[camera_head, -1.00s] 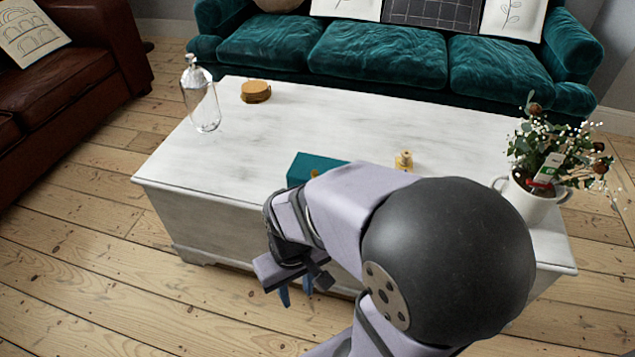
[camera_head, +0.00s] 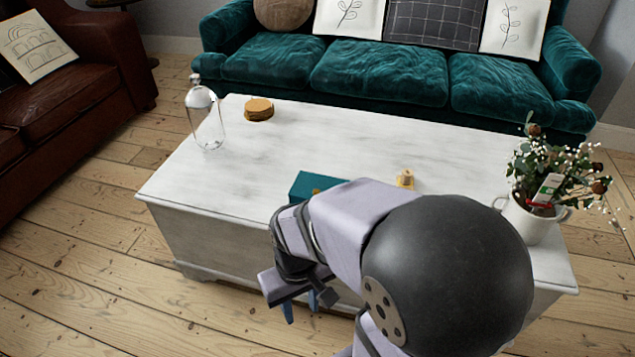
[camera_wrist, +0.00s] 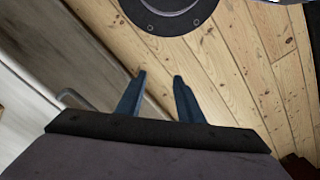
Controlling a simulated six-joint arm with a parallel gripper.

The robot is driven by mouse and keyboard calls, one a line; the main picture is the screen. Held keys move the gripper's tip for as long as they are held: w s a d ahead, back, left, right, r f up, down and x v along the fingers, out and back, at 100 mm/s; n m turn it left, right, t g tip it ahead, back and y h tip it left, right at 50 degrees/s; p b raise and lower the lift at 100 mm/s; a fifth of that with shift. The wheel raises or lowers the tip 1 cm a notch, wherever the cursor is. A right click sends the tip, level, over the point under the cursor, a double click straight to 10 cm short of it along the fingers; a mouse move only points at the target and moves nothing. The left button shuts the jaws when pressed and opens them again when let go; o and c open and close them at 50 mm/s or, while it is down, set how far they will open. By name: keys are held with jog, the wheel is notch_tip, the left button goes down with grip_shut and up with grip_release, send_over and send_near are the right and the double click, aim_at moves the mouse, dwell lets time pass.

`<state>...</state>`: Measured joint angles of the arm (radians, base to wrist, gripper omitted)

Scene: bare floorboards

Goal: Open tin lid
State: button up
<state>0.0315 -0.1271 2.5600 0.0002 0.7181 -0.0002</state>
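A teal box (camera_head: 312,186), which may be the tin, sits on the white table near its front edge. My arm covers part of it, so its lid and right end are not clear. My gripper (camera_head: 301,309) hangs in front of the table, below the level of its top and apart from the box. In the wrist view my gripper (camera_wrist: 160,80) has its two blue fingers apart with nothing between them. The box is not in the wrist view.
A teal sofa (camera_head: 380,70) stands behind. The table's middle is clear.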

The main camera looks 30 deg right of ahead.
jog(key=s+d+r+m+g+p, duration=0.1)
jog(key=s+d+r+g+p, duration=0.2)
jog(key=p, duration=0.4)
notch_tip(320, 180, up, 9)
jog(key=m+t+p, duration=0.3)
jog(key=m+p, duration=0.5)
jog(key=p, duration=0.2)
send_over(317, 191)
jog(key=shift+w+d+r, duration=0.1)
jog(key=shift+w+r, duration=0.05)
jog(key=shift+w, duration=0.2)
jog(key=shift+r+m, duration=0.1)
jog(key=shift+m, duration=0.4)
jog(key=shift+s+m, duration=0.35)
jog(key=shift+m, duration=0.65)
jog(key=shift+f, duration=3.7)
